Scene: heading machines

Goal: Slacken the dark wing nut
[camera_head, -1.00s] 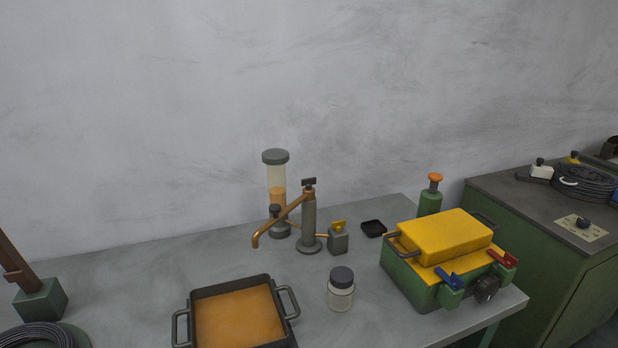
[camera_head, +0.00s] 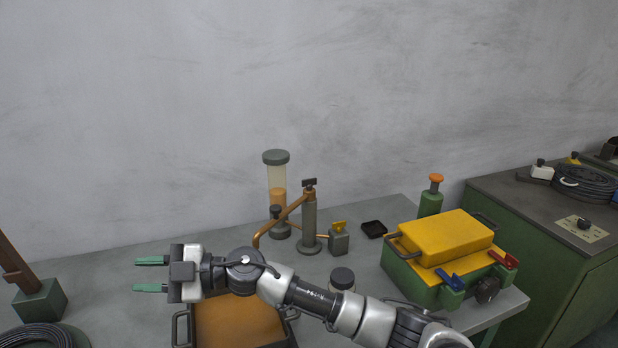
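A dark, wing-shaped piece (camera_head: 309,183) sits on top of the grey post (camera_head: 309,222) of the tap-like fixture with a copper spout. It looks like the dark wing nut, but it is too small to be certain. My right gripper (camera_head: 136,275) reaches in from the lower right, with two green fingers pointing left. The fingers are apart with nothing between them. It is left of the post and well away from it. My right arm covers part of the spout, the tray and the jar. My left gripper is not in view.
An orange-filled tray (camera_head: 236,318) lies under my arm. A dark-lidded jar (camera_head: 342,279) is partly hidden. A green box with a yellow top (camera_head: 440,238) stands to the right, and a clear cylinder (camera_head: 277,178) behind the post. The left back tabletop is clear.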

